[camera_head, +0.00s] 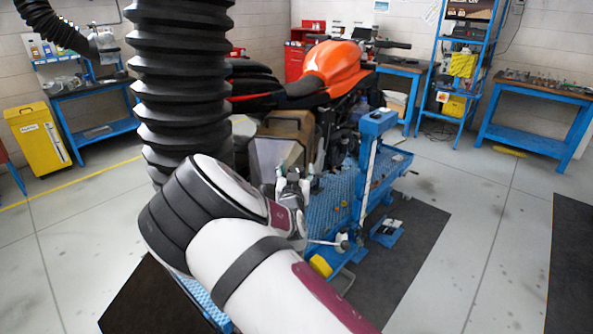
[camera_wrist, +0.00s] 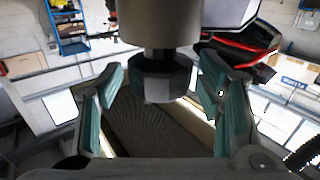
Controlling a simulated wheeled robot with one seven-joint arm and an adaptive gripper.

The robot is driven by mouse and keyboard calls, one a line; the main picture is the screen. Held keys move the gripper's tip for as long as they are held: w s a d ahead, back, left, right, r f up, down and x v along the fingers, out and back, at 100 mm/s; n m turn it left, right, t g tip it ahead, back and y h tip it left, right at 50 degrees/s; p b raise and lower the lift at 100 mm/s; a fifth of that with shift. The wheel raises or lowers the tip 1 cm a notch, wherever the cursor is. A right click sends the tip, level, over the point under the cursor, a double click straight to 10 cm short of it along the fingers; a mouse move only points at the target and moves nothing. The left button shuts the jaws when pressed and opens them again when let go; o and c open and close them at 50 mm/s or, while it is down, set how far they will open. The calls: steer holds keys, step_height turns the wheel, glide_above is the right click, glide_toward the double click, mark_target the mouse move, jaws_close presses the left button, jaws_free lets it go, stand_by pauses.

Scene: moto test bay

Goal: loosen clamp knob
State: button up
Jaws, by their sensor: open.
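The clamp knob (camera_wrist: 160,80) shows in the wrist view as a dark faceted piece on a short dark stem, joined to a wide grey-beige cylinder (camera_wrist: 159,22). My gripper (camera_wrist: 163,70) is open, with one teal-padded finger on each side of the knob. Gaps show between the pads and the knob, so I see no contact. In the head view my gripper (camera_head: 294,172) is beside the motorcycle lift, in front of grey-beige boxy parts (camera_head: 275,155). I cannot make out the knob there.
An orange motorcycle (camera_head: 335,62) stands on the blue lift (camera_head: 337,196). A blue post (camera_head: 372,160) rises close to the right of my gripper. A black ribbed hose (camera_head: 180,90) hangs at the left. Blue workbenches (camera_head: 535,100) line the back; floor at the right is open.

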steer(key=c, duration=1.1)
